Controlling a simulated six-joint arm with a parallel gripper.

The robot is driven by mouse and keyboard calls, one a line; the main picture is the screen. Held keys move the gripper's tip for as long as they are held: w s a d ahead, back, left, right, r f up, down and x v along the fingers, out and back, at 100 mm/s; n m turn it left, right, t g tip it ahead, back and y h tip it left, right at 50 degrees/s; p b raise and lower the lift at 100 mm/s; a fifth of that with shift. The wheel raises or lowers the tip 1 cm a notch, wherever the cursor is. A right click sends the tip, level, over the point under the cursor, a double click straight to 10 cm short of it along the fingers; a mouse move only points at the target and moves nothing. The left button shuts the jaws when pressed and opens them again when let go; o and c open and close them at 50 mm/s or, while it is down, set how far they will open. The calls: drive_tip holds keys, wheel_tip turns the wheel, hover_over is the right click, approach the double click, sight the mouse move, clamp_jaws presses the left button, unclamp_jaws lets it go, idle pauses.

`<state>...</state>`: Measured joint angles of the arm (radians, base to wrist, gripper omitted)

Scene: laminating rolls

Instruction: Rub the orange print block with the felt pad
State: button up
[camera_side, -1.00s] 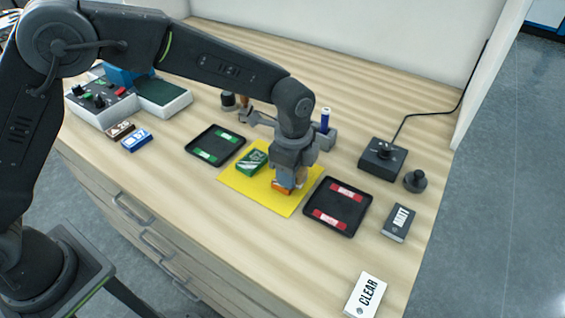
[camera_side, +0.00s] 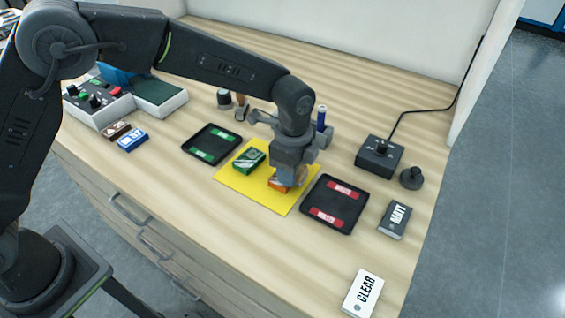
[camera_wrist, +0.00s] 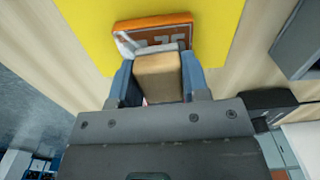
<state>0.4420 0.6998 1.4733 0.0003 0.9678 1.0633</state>
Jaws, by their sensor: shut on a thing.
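The orange print block (camera_side: 277,184) lies on the yellow sheet (camera_side: 232,179), partly hidden by my gripper in the side view. In the wrist view the orange block (camera_wrist: 153,32) shows its printed top just beyond my fingertips. My gripper (camera_wrist: 158,72) is shut on a tan block with a light wooden look, which I take to be the felt pad (camera_wrist: 158,66). In the side view my gripper (camera_side: 290,182) is low over the orange block. The pad's end is at the block's edge; I cannot tell whether they touch. A green print block (camera_side: 249,160) lies on the same sheet.
Black trays stand left (camera_side: 212,144) and right (camera_side: 334,204) of the sheet, with green and red labels. A MATT box (camera_side: 395,219), a CLEAR box (camera_side: 362,293) and a black control box (camera_side: 379,157) are at the right.

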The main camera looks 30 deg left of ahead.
drive_tip(key=shift+s+a, duration=0.1)
drive_tip(key=shift+a, duration=1.9)
wheel_tip(320, 180, up, 8)
drive_tip(key=shift+r, duration=0.1)
